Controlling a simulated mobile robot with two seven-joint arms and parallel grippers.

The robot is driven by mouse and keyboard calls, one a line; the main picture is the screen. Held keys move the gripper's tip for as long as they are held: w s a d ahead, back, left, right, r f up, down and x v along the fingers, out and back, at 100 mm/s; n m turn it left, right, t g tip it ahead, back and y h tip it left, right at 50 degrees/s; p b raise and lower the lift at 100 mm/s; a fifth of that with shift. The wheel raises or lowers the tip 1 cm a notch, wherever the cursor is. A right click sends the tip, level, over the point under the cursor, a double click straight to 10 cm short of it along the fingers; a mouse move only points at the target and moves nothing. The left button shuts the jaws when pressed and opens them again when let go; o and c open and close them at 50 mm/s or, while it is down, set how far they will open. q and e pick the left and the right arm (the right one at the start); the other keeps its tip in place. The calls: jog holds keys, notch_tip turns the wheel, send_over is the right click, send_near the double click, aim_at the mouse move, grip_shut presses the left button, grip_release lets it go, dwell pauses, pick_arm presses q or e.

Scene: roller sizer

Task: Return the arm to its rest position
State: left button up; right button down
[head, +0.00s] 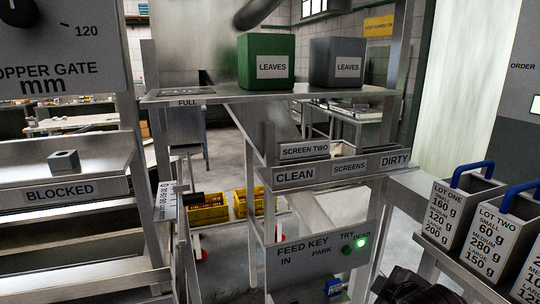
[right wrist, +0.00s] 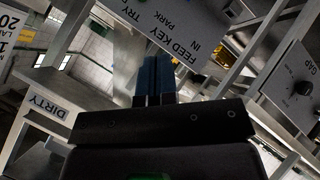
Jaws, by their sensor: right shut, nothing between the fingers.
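My right gripper (right wrist: 156,75) shows in the right wrist view with its two dark blue fingers together and nothing between them. It points toward the feed key panel (right wrist: 185,35), which appears upside down there; I cannot tell the distance. In the head view, dark parts of my right arm show at the bottom, right of the same panel (head: 300,262). My left gripper is out of view.
The screens rack (head: 345,170) with CLEAN and DIRTY labels stands above the panel. Lot bins with blue handles (head: 465,215) stand at right. Green (head: 266,45) and grey (head: 335,50) LEAVES boxes sit on the upper shelf. Metal posts stand close by. A GAP dial panel (right wrist: 295,80) shows in the wrist view.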

jog(key=s+d+f+m+g, duration=0.3)
jog(key=s+f+m, duration=0.2)
jog(key=s+f, duration=0.5)
jog(key=s+d+f+m+g, duration=0.35)
jog(key=s+f+m, duration=0.25)
jog(key=s, duration=0.9)
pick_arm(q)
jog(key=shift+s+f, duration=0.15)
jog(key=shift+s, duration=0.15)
pick_arm(e)
jog(key=w+a+f+n+t, duration=0.1)
jog(key=w+f+t, duration=0.6)
jog(key=f, duration=0.3)
jog(key=shift+w+t, duration=0.35)
jog(key=shift+w, duration=0.15)
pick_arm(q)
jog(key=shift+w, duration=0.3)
